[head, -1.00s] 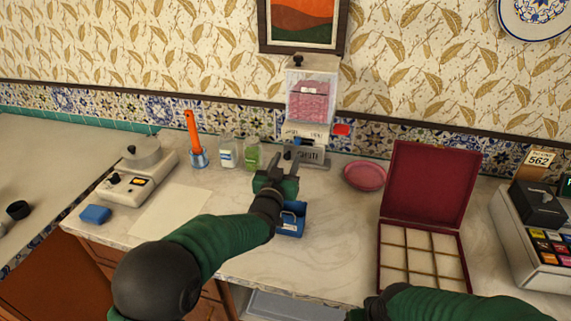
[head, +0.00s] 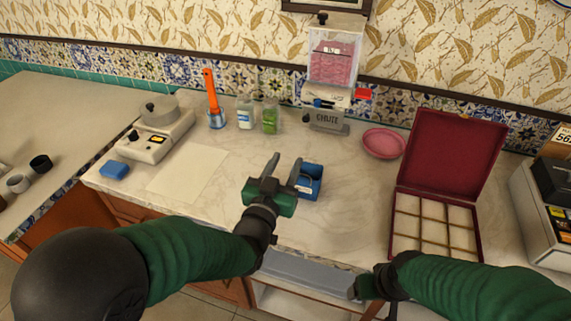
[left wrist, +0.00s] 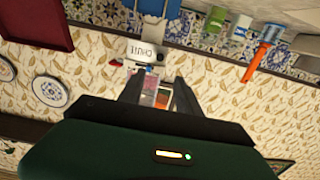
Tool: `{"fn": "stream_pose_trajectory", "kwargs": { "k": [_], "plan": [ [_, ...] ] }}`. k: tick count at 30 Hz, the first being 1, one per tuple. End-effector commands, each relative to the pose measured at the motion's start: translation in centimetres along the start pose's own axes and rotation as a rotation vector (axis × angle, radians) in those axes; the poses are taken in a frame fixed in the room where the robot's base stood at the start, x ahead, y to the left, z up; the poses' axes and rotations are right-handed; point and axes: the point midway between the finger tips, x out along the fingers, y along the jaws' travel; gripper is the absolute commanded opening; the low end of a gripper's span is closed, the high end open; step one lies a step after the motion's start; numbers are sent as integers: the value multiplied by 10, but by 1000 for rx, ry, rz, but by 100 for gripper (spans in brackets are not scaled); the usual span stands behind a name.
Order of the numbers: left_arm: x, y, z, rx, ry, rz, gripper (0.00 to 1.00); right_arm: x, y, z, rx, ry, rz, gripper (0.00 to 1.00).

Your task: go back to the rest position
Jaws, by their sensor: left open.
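My left gripper (head: 284,174) is open over the front part of the counter, just left of a small blue tray (head: 312,181). Nothing shows between its fingers. In the left wrist view its fingers (left wrist: 160,92) point toward the wall and the dispenser, and that picture is upside down. My right gripper (head: 362,287) is at the bottom of the head view, low by the counter's front edge. It is small and dark there, and its fingers cannot be made out.
A dispenser with pink contents (head: 333,62), a pink dish (head: 383,143) and an open maroon box (head: 448,155) with empty compartments stand on the counter. A scale (head: 157,130), a paper sheet (head: 188,172) and a blue block (head: 114,170) are left. A register (head: 548,210) stands right.

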Motion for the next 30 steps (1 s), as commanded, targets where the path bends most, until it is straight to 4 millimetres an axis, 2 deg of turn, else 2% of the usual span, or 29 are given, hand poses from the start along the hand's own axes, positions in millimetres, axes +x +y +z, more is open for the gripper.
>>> {"fn": "stream_pose_trajectory", "kwargs": {
  "k": [9,11,14,17,20,21,24,27,30],
  "plan": [
    [0,-1,0,0,-8,-2,40,-2,0,0,0,0,0,75],
    [-2,-8,2,1,-48,-10,40,-7,0,-2,0,0,0,75],
    [-18,-32,17,-2,-223,-42,40,-25,0,-6,0,0,0,75],
    [-62,-68,46,-27,-510,-101,40,-49,0,-12,0,0,0,75],
    [-132,-98,74,-78,-823,-169,40,-71,0,-17,0,0,0,75],
    [-162,-105,81,-104,-939,-193,40,-78,0,-19,0,0,0,75],
    [-226,-112,92,-163,-1161,-237,40,-89,0,-21,0,0,0,75],
    [-263,-113,96,-200,-1285,-259,40,-93,0,-22,0,0,0,75],
    [-276,-112,98,-213,-1327,-265,40,-92,0,-22,0,0,0,75]
  ]
}}
